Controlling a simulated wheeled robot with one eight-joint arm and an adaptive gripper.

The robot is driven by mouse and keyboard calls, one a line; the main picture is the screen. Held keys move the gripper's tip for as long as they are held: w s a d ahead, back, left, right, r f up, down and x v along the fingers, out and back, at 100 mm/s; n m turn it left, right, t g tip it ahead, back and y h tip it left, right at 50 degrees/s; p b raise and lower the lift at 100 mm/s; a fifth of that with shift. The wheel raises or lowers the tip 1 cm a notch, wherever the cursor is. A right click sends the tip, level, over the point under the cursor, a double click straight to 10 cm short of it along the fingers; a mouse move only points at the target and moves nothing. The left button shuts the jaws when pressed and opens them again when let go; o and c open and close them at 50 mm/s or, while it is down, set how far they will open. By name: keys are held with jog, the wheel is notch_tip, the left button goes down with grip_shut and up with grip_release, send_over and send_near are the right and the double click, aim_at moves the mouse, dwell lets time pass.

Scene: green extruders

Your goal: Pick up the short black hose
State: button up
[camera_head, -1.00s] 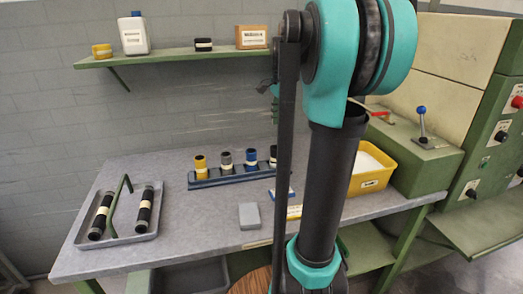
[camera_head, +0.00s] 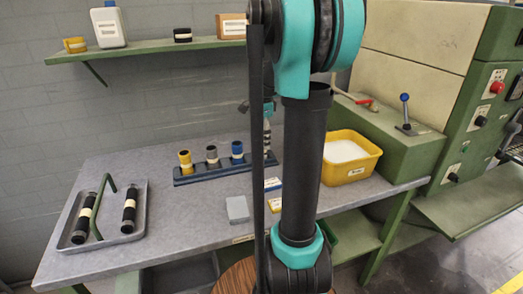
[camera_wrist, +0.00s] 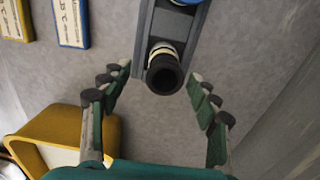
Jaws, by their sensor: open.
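A short black hose (camera_wrist: 165,75) with a cream band stands at the end of the blue-grey rack (camera_wrist: 146,38) in the wrist view, its open end facing the camera. My gripper (camera_wrist: 154,76) is open, with its fingers on either side of the hose; I see no clear contact. In the head view the rack (camera_head: 205,176) holds yellow (camera_head: 185,161), grey (camera_head: 212,155) and blue (camera_head: 237,150) hoses. My gripper (camera_head: 267,132) shows only partly there, just above that end.
Two banded black hoses (camera_head: 83,217) (camera_head: 129,213) and a green bent rod lie in a grey tray (camera_head: 144,207) at left. A yellow bin (camera_head: 333,174) stands right of the rack. A grey block (camera_head: 237,209) and small boxes lie in front. A shelf (camera_head: 150,51) hangs above.

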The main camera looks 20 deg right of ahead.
aim_at(261, 148)
jog(key=shift+w+a+f, duration=0.1)
jog(key=shift+w+f, duration=0.05)
jog(key=shift+f, duration=1.15)
jog(key=shift+w+f, duration=0.1)
jog(key=shift+f, duration=1.2)
grip_shut()
jog(key=shift+r, duration=0.1)
notch_tip(261, 148, up, 20)
notch_tip(261, 148, down, 20)
jog(key=shift+r, duration=0.1)
